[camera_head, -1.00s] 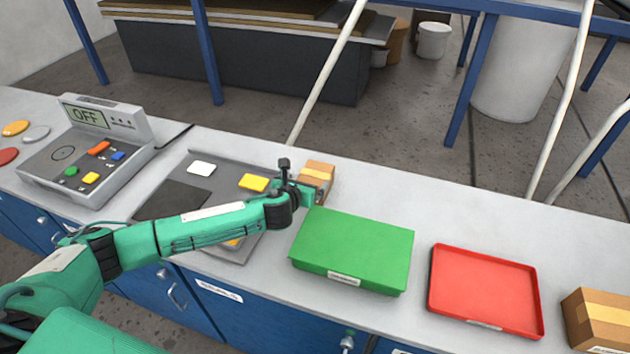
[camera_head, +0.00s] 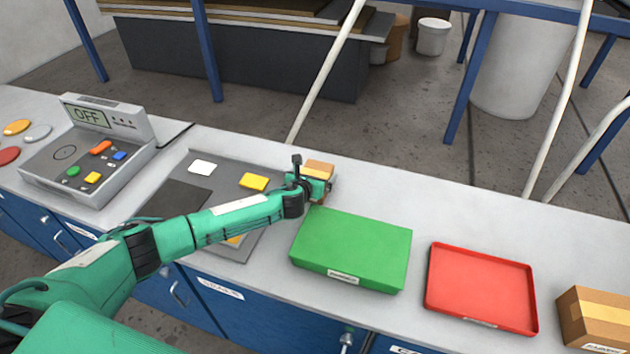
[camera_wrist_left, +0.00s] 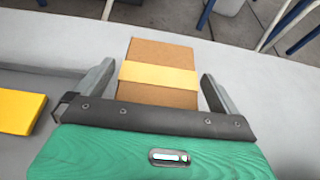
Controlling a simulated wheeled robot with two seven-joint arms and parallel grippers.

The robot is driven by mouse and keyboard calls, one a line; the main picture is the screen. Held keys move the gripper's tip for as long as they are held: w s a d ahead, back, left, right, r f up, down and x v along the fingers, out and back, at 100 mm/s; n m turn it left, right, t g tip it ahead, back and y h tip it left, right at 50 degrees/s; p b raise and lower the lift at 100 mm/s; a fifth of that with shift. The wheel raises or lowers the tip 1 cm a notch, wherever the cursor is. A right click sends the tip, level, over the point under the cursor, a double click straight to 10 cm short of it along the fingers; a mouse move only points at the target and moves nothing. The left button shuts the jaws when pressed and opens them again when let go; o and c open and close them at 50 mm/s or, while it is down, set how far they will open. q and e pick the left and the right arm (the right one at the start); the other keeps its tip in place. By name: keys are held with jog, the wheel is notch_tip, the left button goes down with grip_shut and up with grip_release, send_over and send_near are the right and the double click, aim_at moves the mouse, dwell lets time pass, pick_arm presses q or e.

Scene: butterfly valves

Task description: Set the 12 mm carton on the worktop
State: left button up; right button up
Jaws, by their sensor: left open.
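A brown carton with a yellow tape band (camera_head: 319,169) stands on the worktop (camera_head: 430,205), behind the green box. I cannot read a size on it. My left gripper (camera_head: 322,184) is at this carton. In the left wrist view the carton (camera_wrist_left: 158,75) lies between the two spread fingers of the open gripper (camera_wrist_left: 156,90), with a gap visible on each side. A second taped carton (camera_head: 597,315) stands at the right end of the worktop, its label too small to read. My right gripper is not in view.
A green box (camera_head: 352,245) sits just in front of the gripper, with a red tray (camera_head: 482,290) to its right. A grey panel (camera_head: 235,245) with white and yellow pieces lies under my left arm. A device reading OFF (camera_head: 95,150) stands at left. The worktop behind the red tray is clear.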

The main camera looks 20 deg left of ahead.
pick_arm(q)
jog(key=c, duration=1.5)
jog(key=shift+r, duration=0.1)
jog(key=shift+c, duration=1.3)
jog(key=shift+w, duration=0.1)
